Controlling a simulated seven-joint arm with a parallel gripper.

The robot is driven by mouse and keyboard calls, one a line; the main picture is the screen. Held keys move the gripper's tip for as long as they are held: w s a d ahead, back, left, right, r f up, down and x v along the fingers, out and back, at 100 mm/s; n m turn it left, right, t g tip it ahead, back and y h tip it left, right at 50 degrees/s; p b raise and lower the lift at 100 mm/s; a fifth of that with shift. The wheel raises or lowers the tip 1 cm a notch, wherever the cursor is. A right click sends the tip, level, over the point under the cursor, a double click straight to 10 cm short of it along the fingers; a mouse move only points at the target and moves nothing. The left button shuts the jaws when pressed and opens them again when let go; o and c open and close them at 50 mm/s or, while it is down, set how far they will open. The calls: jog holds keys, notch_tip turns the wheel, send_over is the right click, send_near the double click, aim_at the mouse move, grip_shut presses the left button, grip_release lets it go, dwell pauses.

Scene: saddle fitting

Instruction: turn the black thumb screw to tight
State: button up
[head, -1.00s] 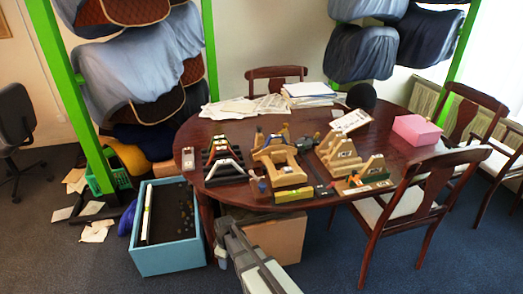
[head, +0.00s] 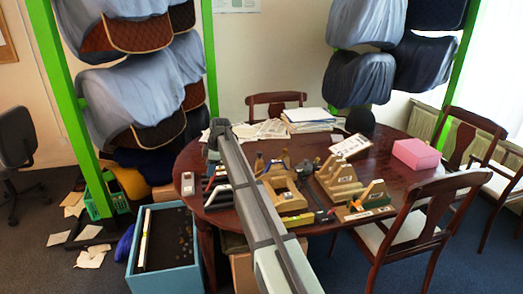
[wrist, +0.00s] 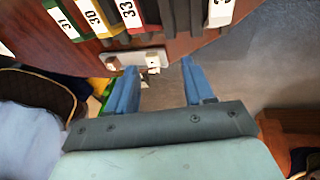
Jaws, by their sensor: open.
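The black thumb screw cannot be picked out with certainty in either view. Wooden and black saddle-fitting frames stand on the table, among them a large tan wooden frame (head: 286,194) and a stepped wooden frame (head: 340,180). My arm crosses the head view from the bottom and hides part of the table's left side. In the wrist view my gripper (wrist: 160,84) shows two blue fingers wide apart with nothing between them. It is near the table's edge, where a pale plate (wrist: 122,60) lies.
A blue bin (head: 166,262) stands on the floor at left. A pink box (head: 416,154) and papers (head: 308,116) lie on the table. Chairs stand at right and behind; green posts (head: 67,110) hold covered saddles.

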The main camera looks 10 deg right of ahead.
jog(key=w+d+r+g, duration=0.1)
jog(key=w+d+r, duration=0.25)
jog(key=d, duration=0.35)
jog(key=w+d+r, duration=0.2)
jog(key=d+r, duration=0.2)
jog(key=d, duration=0.4)
jog(key=g+y, duration=0.1)
jog(key=y, duration=0.1)
send_near(259, 153)
jog(key=shift+m, duration=0.4)
jog(key=x, duration=0.7)
jog(key=shift+w+f, duration=0.25)
jog(key=shift+f, duration=0.1)
jog(key=shift+c, duration=0.3)
grip_shut()
